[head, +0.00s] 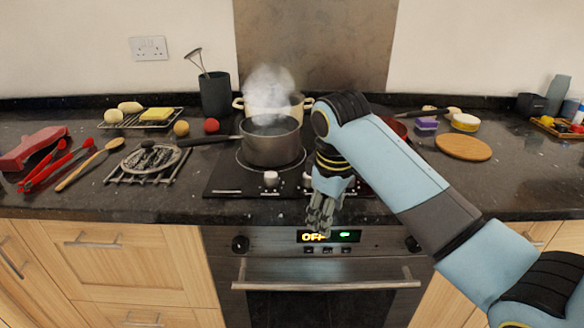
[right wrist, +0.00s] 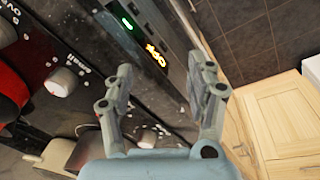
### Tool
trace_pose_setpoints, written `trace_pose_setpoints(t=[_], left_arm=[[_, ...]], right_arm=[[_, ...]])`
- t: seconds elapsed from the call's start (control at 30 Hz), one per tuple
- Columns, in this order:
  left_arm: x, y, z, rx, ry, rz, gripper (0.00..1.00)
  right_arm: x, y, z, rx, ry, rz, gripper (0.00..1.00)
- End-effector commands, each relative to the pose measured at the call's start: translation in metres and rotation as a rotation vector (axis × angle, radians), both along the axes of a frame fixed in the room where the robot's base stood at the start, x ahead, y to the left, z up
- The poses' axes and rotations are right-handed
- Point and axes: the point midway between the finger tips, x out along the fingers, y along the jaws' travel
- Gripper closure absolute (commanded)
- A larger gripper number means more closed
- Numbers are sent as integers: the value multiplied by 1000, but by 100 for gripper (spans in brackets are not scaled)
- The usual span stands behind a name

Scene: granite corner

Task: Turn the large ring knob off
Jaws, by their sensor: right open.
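A pale hob knob (head: 271,178) stands on the front strip of the black hob (head: 228,180), before the steaming saucepan (head: 270,145). A second pale knob (head: 308,179) is partly hidden by my right arm. I cannot read a large-ring label. My right gripper (head: 322,222) is open and empty, pointing down before the oven display (head: 340,236); its fingers (right wrist: 165,82) are apart. My left gripper is out of view.
A cream pot (head: 296,105) stands behind the saucepan. A red pot (head: 400,127) is mostly behind my right arm. A dark oven knob (head: 241,244) is at the oven's left. A trivet (head: 147,160) and red tongs (head: 55,165) lie left of the hob.

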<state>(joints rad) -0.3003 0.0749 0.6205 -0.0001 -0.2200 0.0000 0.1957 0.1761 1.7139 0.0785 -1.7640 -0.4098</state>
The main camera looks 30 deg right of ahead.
Motion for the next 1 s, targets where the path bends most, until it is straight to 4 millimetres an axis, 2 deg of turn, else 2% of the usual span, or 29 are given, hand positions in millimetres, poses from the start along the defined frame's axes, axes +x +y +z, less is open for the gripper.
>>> trace_pose_setpoints(t=[0.03, 0.27, 0.4, 0.53, 0.63, 0.77, 1.0], left_arm=[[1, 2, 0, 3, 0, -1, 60], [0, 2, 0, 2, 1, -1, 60], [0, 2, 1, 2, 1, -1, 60], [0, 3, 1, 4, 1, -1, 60], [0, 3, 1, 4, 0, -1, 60], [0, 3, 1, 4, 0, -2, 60], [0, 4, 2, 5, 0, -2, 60]], right_arm=[[12, -3, 5, -1, 5, 12, 44], [62, -16, 38, 3, 51, 77, 44], [93, -24, 69, 17, 84, 127, 44], [116, -31, 99, 32, 111, 170, 44], [123, -34, 110, 42, 124, 189, 44], [125, -34, 103, 45, 130, 196, 44], [125, -36, 57, 45, 132, 194, 44]])
